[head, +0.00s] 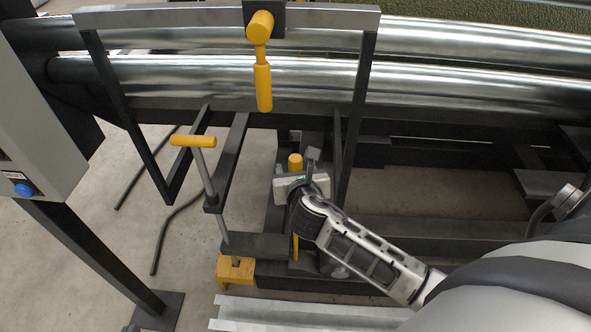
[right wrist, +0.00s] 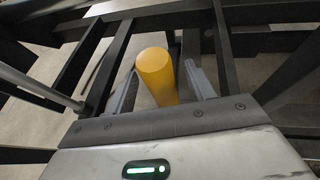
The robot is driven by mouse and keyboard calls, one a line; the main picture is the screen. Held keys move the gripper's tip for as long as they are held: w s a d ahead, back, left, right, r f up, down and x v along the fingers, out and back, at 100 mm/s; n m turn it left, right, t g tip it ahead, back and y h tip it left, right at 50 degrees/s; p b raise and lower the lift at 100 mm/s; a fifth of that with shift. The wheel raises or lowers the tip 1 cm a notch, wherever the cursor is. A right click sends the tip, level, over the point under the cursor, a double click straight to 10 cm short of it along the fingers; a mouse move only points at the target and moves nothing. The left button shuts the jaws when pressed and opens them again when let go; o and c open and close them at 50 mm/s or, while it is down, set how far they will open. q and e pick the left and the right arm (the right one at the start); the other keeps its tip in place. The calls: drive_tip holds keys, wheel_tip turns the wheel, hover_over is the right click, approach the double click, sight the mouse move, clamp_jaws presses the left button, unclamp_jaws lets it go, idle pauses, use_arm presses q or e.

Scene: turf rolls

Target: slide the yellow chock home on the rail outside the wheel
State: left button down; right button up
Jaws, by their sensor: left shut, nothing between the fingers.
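The yellow chock (head: 236,270) is a block low at the frame's foot, just above the pale metal rail (head: 300,313). I cannot tell how firmly it is seated there. A rounded grey part (head: 334,266), perhaps the wheel, is partly hidden behind my right arm. My right gripper (head: 312,160) is by an upright yellow cylinder (head: 295,160), away from the chock. In the right wrist view the gripper (right wrist: 160,92) is open, its fingers on either side of the yellow cylinder (right wrist: 158,72), with small gaps. My left gripper is not in view.
A yellow T-handle (head: 193,141) tops a rod above the chock. A yellow hanging handle (head: 262,75) is on the frame's crossbar. Shiny rollers (head: 320,80) span the back. A grey control box (head: 40,120) with a blue button stands left. Bare floor lies left of the chock.

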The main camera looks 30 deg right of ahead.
drive_tip(key=shift+s+f, duration=0.15)
drive_tip(key=shift+f, duration=0.1)
use_arm(q)
wheel_tip(320, 180, up, 2)
drive_tip(key=p, duration=0.3)
drive_tip(key=shift+w+a+r, duration=0.1)
drive_tip(key=shift+a, duration=0.05)
use_arm(e)
drive_tip(key=v, duration=1.5)
drive_tip(key=shift+s+r, duration=0.25)
drive_tip(key=shift+r, duration=0.25)
use_arm(q)
drive_tip(key=shift+p, duration=0.3)
use_arm(e)
drive_tip(key=shift+a, duration=0.15)
